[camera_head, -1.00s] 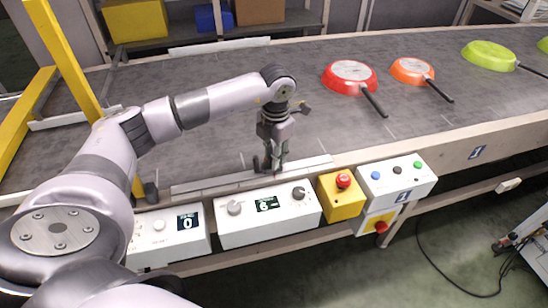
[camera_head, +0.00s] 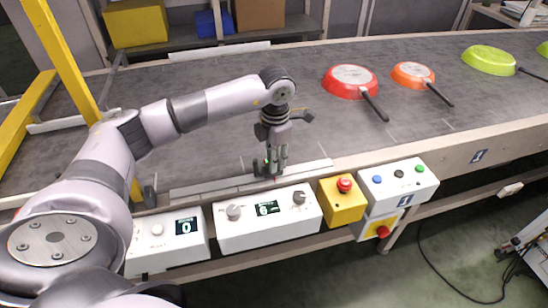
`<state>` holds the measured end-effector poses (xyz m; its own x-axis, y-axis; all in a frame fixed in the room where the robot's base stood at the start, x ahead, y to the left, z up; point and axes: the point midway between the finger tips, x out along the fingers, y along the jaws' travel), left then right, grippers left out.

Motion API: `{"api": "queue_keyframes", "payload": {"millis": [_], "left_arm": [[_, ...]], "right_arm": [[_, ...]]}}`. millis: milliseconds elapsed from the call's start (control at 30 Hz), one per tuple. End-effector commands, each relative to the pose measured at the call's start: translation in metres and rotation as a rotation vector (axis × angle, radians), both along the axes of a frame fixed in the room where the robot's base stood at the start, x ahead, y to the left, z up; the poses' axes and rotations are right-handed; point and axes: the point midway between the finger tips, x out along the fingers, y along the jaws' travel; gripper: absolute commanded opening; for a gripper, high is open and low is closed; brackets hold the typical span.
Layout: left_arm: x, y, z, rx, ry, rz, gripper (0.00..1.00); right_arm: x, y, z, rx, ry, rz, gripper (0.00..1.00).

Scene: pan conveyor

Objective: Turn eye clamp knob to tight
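My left gripper (camera_head: 272,168) points down at the conveyor's near edge, just behind the middle white control box (camera_head: 266,231). It is apart from the box's knobs. I cannot tell how far its fingers are apart; nothing shows in its grasp. The middle box has a grey left knob (camera_head: 233,212), a small display (camera_head: 267,209) and a darker right knob (camera_head: 299,197). The left white box (camera_head: 166,247) has a pale knob (camera_head: 157,230) and a display (camera_head: 186,226) that seems to read 0. I cannot read which knob is the eye clamp one. My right gripper is out of view.
A yellow emergency-stop box (camera_head: 341,206) and a white button box (camera_head: 398,186) stand to the right. A red pan (camera_head: 349,89), an orange pan (camera_head: 412,82) and a green pan (camera_head: 488,58) lie on the grey conveyor belt (camera_head: 330,125). A yellow frame (camera_head: 62,55) stands at left.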

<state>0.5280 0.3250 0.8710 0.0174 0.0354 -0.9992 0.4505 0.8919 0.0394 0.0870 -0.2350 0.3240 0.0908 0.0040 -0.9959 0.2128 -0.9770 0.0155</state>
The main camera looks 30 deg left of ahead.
Motion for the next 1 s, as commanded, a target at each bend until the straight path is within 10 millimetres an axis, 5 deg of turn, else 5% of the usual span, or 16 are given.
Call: {"api": "queue_keyframes", "payload": {"millis": [500,1000], "left_arm": [[0.001,0.000,0.007,0.000,-0.002,0.001,0.33],[-0.001,-0.003,0.101,0.000,-0.005,0.001,0.33]], "right_arm": [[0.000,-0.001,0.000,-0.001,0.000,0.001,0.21],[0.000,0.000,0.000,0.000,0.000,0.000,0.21]]}}
